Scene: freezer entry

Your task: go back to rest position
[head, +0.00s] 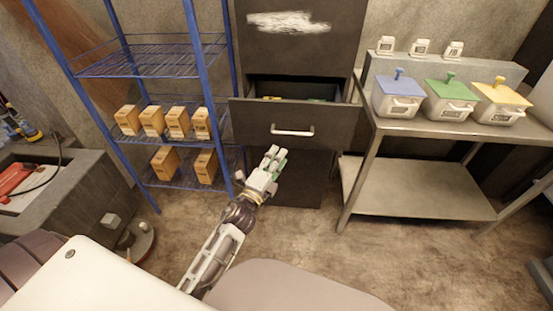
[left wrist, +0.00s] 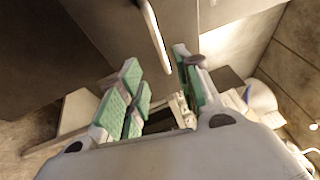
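My left gripper (head: 270,168) is in the middle of the head view, just below and in front of a dark drawer (head: 258,124) that stands pulled out. In the left wrist view my left gripper (left wrist: 158,90) has its green-padded fingers apart with nothing between them. The drawer's light handle (head: 292,131) is above the fingers and apart from them in the head view. The handle (left wrist: 155,35) also shows beyond the fingers in the left wrist view. My right gripper is not in the head view.
A blue wire shelf (head: 160,62) with several small tan boxes (head: 178,121) stands left of the drawer. A metal table (head: 470,128) at right bears containers with blue (head: 398,82), green (head: 450,90) and yellow (head: 502,95) lids. The floor (head: 400,255) at right is clear.

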